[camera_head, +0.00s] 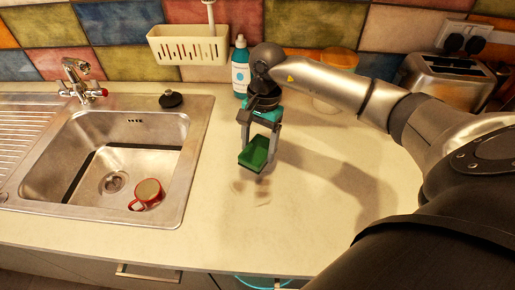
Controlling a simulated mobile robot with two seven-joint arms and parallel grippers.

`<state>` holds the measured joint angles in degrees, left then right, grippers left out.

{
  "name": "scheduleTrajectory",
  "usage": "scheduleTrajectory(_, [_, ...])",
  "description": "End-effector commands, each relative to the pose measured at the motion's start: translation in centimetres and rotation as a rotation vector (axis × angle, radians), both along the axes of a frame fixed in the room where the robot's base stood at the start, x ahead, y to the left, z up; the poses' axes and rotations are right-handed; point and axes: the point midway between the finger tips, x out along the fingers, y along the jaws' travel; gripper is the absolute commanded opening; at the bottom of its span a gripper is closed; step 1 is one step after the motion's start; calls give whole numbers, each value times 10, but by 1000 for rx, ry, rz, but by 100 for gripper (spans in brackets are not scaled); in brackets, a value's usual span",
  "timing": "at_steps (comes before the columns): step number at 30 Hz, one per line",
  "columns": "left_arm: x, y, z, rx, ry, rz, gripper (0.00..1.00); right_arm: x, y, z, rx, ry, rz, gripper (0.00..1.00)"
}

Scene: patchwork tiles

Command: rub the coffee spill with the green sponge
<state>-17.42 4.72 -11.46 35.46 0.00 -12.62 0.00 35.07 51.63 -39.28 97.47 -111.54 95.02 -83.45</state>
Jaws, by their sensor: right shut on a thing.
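My right gripper (261,140) is shut on the green sponge (255,153). It holds the sponge just above the counter, a little behind the coffee spill. The coffee spill (262,198) is a set of faint brown smears on the pale worktop, to the right of the sink. A small gap seems to lie between the sponge and the spill, though the exact height is hard to tell. My left gripper does not show.
A steel sink (90,185) with a red mug (147,194) inside is at the left. A black plug (171,99) lies on its rim. A bottle (240,70), a toaster (450,78) and a jar stand at the back. The counter (230,235) in front is clear.

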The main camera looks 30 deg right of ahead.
Motion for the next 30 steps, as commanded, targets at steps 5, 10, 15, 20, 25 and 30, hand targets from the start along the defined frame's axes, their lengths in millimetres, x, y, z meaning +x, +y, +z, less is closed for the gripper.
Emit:
scheduleTrajectory(5, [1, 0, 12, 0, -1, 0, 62, 0, -1, 19, 0, 0, -7, 31])
scheduleTrajectory(10, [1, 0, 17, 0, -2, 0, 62, 0, -2, 28, 0, 0, -10, 31])
scheduleTrajectory(15, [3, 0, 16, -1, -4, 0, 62, 0, -2, 28, 0, 1, -11, 31])
scheduleTrajectory(20, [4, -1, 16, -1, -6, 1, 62, 0, -2, 27, 0, 1, -11, 31])
scheduleTrajectory(25, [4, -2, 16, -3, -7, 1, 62, 0, -2, 27, 0, 1, -11, 31])
scheduleTrajectory(30, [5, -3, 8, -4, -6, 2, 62, 0, 0, 25, 1, -2, -10, 31])
